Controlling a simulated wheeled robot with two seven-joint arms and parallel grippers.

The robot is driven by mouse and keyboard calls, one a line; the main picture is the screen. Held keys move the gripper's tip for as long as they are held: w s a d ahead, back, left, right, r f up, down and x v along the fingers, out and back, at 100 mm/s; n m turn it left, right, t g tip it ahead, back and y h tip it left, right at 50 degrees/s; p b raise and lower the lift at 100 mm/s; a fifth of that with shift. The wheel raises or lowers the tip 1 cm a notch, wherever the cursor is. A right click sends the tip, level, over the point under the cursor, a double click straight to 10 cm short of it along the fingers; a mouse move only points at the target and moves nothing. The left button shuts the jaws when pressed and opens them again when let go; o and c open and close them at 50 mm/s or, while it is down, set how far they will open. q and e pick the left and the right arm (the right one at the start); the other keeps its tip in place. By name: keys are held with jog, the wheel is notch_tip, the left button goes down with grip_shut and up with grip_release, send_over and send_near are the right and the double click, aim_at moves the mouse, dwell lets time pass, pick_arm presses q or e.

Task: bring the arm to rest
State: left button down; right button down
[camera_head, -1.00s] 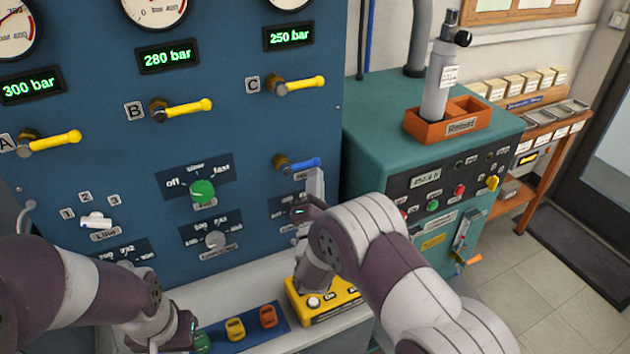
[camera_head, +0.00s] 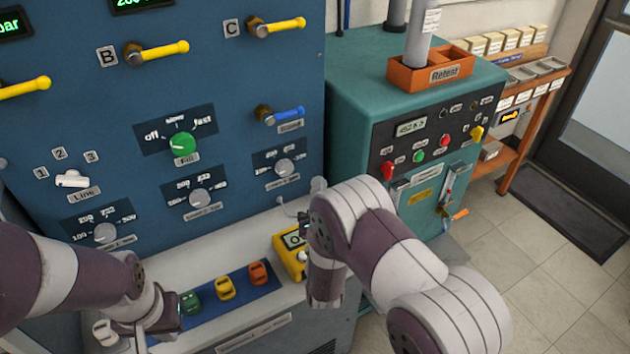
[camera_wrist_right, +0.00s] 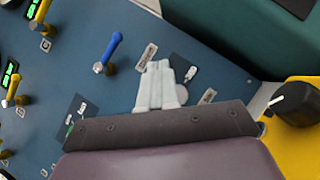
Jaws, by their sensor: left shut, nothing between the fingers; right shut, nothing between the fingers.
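My right arm (camera_head: 375,235) reaches in from the lower right in the head view and hides most of its gripper. In the right wrist view the right gripper (camera_wrist_right: 161,68) has its pale fingers together and empty, in front of the blue panel. My left gripper (camera_head: 140,338) is at the bottom left of the head view, close to the bench ledge beside the green toy-like piece (camera_head: 190,302). It is shut, with its tips partly cut off or hidden. Nothing is seen held by either gripper.
The blue panel (camera_head: 235,75) carries yellow levers, a blue lever (camera_head: 290,114) and a green knob (camera_head: 182,144). A yellow box (camera_head: 287,255) stands on the ledge beside my right arm. A teal cabinet (camera_head: 350,100) stands behind; the floor (camera_head: 530,270) at right is clear.

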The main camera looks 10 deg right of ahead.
jog(key=shift+w+d, duration=0.1)
dwell(0.3)
jog(key=s+d+m+g+y+p, duration=0.1)
jog(key=s+d+m+g+p, duration=0.1)
jog(key=s+m+g, duration=0.8)
jog(key=s+d+m+g+y+p, duration=0.2)
jog(key=s+d+m+g+p, duration=0.1)
jog(key=s+m+g, duration=0.7)
jog(key=s+m, duration=0.3)
jog(key=shift+s+d+r+g, duration=0.15)
jog(key=shift+d+r+g, duration=0.1)
jog(key=shift+r+g, duration=0.1)
